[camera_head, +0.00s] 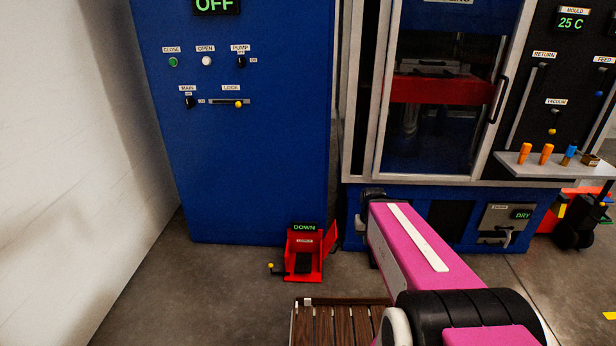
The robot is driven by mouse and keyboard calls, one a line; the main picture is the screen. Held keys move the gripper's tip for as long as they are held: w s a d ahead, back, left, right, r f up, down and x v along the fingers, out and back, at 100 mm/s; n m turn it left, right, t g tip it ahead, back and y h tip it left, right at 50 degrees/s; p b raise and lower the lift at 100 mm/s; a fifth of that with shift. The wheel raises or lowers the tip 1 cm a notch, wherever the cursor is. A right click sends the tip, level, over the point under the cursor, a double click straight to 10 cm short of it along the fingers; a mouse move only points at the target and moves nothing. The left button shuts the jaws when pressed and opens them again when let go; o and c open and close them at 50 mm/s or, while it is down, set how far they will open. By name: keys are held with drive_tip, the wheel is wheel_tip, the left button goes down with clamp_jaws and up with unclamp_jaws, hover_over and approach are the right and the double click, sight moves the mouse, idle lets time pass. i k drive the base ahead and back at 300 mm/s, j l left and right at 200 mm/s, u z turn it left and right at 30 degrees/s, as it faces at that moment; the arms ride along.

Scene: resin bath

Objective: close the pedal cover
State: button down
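The red pedal housing (317,270) sits on the floor in front of the blue cabinet. A green "DOWN" display is at its top, and the dark pedal (303,264) shows inside the open front. A red flap, which looks like the pedal cover (331,238), stands swung out at the housing's right side. A short black lever with a yellow knob (271,266) sticks out at the left. My pink arm reaches in from the lower right and ends in a dark joint right of the pedal. My gripper cannot be seen.
A slatted wooden platform (325,325) lies on the floor in front of the pedal. The blue cabinet (240,180) stands behind it, and the blue-framed press (350,220) is at right. A white wall (70,170) bounds the left. Floor left of the pedal is clear.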

sight(330, 237)
drive_tip(key=l+u, duration=0.15)
drive_tip(key=u, duration=0.3)
drive_tip(key=l+u, duration=0.2)
drive_tip(key=u, duration=0.2)
drive_tip(key=l+u, duration=0.2)
drive_tip(key=l, duration=0.4)
drive_tip(key=l+u, duration=0.2)
drive_tip(key=l, duration=0.4)
drive_tip(key=k+l+u, duration=0.2)
drive_tip(key=l, duration=0.4)
drive_tip(key=k+l, duration=0.2)
drive_tip(key=k, duration=0.15)
drive_tip(key=k+l, duration=0.2)
drive_tip(key=l+z, duration=0.15)
drive_tip(key=l, duration=0.2)
drive_tip(key=i+l+z, duration=0.15)
drive_tip(key=l, duration=0.15)
drive_tip(key=i+j, duration=0.1)
